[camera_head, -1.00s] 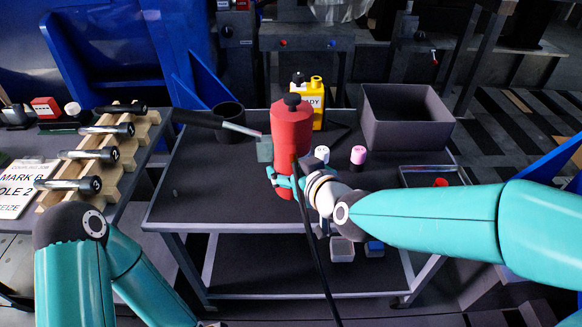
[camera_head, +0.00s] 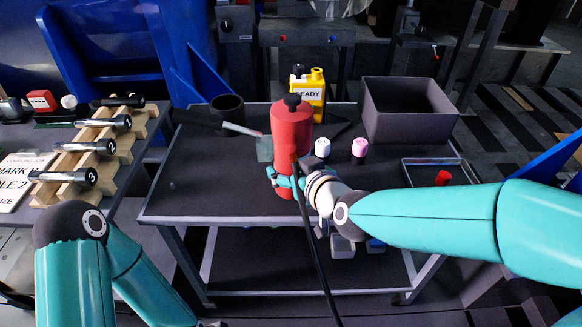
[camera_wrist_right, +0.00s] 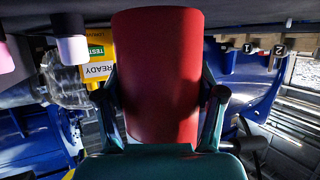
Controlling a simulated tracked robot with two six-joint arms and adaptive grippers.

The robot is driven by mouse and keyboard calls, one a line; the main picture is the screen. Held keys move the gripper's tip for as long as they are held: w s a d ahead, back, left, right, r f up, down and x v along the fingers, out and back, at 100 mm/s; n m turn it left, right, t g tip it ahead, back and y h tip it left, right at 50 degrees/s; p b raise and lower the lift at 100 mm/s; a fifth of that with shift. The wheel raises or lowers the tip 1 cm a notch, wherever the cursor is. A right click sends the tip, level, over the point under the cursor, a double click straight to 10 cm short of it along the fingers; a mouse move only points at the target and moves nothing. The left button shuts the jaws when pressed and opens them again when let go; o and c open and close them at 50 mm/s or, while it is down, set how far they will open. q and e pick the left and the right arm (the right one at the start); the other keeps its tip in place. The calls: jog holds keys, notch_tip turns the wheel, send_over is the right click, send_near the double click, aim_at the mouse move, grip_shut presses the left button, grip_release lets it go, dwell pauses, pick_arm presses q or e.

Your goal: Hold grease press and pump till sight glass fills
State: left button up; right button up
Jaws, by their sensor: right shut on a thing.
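The grease press, a red cylinder (camera_head: 291,130) with a black knob on top, stands upright in the head view over the cart. My right gripper (camera_head: 285,180) is shut around its lower part. In the right wrist view the red cylinder (camera_wrist_right: 158,75) fills the space between the two dark fingers of the gripper (camera_wrist_right: 160,110). I cannot tell whether its base touches the cart top. A dark hose or rod runs down in front of it. My left arm is at the lower left, with its gripper out of view. I cannot make out a sight glass.
The cart (camera_head: 215,200) carries a yellow READY bottle (camera_head: 317,95), a dark cup (camera_head: 228,112), white-capped (camera_head: 322,148) and pink-capped (camera_head: 359,149) bottles, a grey bin (camera_head: 408,125) and a shallow tray (camera_head: 465,178). A wooden rack (camera_head: 125,140) with several bolts stands at left.

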jog(key=shift+w+f+b, duration=0.1)
jog(key=shift+f+b, duration=0.6)
jog(key=shift+b, duration=0.1)
jog(key=o, duration=1.6)
jog(key=shift+f, duration=0.2)
jog(key=shift+c, duration=0.2)
jog(key=c, duration=1.6)
jog(key=shift+o, duration=0.2)
